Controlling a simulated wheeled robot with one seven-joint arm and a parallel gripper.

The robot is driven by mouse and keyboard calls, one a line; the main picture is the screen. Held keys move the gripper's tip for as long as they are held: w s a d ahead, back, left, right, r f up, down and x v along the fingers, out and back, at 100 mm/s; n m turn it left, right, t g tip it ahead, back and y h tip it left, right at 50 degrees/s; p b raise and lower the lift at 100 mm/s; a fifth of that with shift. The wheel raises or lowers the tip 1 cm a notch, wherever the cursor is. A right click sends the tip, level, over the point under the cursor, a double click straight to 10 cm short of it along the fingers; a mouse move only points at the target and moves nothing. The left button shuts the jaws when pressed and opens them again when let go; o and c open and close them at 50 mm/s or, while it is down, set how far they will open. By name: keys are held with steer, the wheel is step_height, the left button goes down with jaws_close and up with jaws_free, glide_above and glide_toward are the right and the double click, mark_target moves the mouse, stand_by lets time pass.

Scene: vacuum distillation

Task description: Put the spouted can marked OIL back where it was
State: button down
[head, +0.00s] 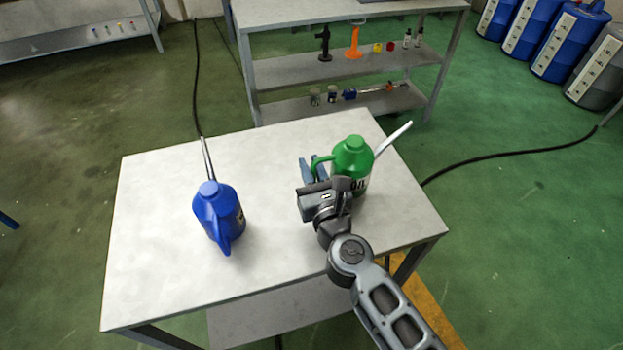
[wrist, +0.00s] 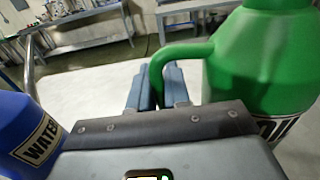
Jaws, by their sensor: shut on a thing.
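The green spouted can (head: 353,157) with an OIL label is at the right side of the white table (head: 150,270), upright, its pale spout pointing up and right. It fills the right of the wrist view (wrist: 262,62), with its label partly cut off. My gripper (head: 312,170) is at the left side of the can, its blue fingers shut on the can's green handle. In the wrist view the fingers (wrist: 158,85) meet at the handle's lower part. I cannot tell whether the can's base touches the table.
A blue spouted can (head: 217,212) stands on the left of the table; its WATER label shows in the wrist view (wrist: 38,145). The table between the cans and behind them is clear. A metal shelf bench (head: 345,70) with small items stands beyond. Blue drums (head: 560,40) are at the far right.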

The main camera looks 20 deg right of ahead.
steer(key=shift+f+b, duration=0.4)
steer(key=shift+f, duration=0.65)
steer(key=shift+f, duration=0.15)
steer(key=c, duration=1.1)
jaws_free()
steer(key=s+b, duration=0.1)
steer(key=s, duration=1)
steer(key=shift+s+b, duration=0.2)
steer(key=shift+b, duration=0.15)
steer(key=shift+s, duration=0.3)
